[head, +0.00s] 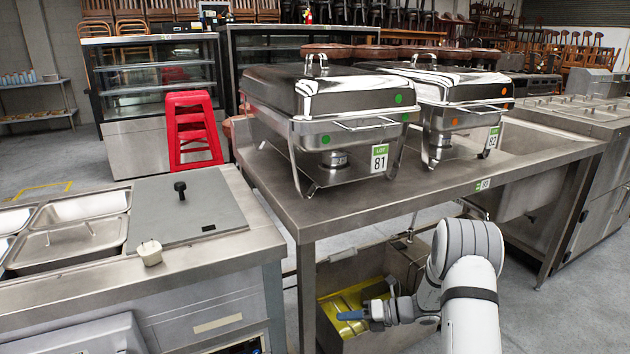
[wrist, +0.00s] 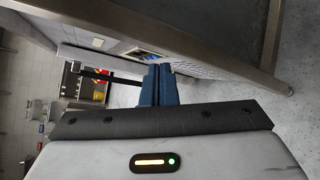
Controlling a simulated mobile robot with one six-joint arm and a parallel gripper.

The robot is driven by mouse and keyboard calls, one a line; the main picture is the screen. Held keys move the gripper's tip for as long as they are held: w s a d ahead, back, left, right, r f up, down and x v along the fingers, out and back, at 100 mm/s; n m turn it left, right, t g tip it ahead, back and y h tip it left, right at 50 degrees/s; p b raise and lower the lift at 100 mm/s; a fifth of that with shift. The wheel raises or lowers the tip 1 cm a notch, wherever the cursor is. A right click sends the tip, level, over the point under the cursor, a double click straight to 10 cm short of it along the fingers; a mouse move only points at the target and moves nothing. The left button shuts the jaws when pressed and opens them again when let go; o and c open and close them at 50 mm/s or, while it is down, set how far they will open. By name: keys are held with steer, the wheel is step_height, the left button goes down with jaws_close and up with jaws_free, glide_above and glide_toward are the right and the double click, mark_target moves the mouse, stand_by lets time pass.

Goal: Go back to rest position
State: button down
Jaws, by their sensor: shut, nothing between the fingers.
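My gripper (head: 352,315) is low in front of the steel table, below the tabletop, in the head view. Its blue fingers point left. In the wrist view the two blue fingers of my gripper (wrist: 156,84) lie together, shut with nothing between them. My white and grey arm reaches in from the lower right of the head view.
The steel table (head: 330,212) bears two chafing dishes (head: 335,95) (head: 455,90). A steel counter (head: 200,258) with lidded pans stands at left. A yellow item (head: 345,300) lies under the table behind my gripper. A red stool (head: 192,130) stands behind. Floor shows at right.

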steer(key=s+r+n+g+h+p, duration=0.1)
steer(key=s+r+n+h+p, duration=0.15)
steer(key=s+r+n, duration=0.45)
steer(key=s+a+r+n+g+h+p, duration=0.1)
steer(key=s+r+n+g+h+p, duration=0.2)
steer(key=r, duration=0.7)
steer(key=s+r+n+h+p, duration=0.1)
steer(key=s+r+n+p, duration=0.4)
steer(key=r, duration=0.4)
steer(key=s+d+r+n+t+h+p, duration=0.2)
steer(key=s+d+r+n+h+p, duration=0.1)
steer(key=s+r+n, duration=0.5)
steer(key=s+d+r+n+t+h+p, duration=0.2)
steer(key=s+d+r+n+h+p, duration=0.2)
steer(key=s+r+n, duration=0.4)
steer(key=shift+d+r+n+h+p, duration=0.15)
steer(key=shift+r+n+h+p, duration=0.1)
steer(key=shift+n+h+p, duration=0.3)
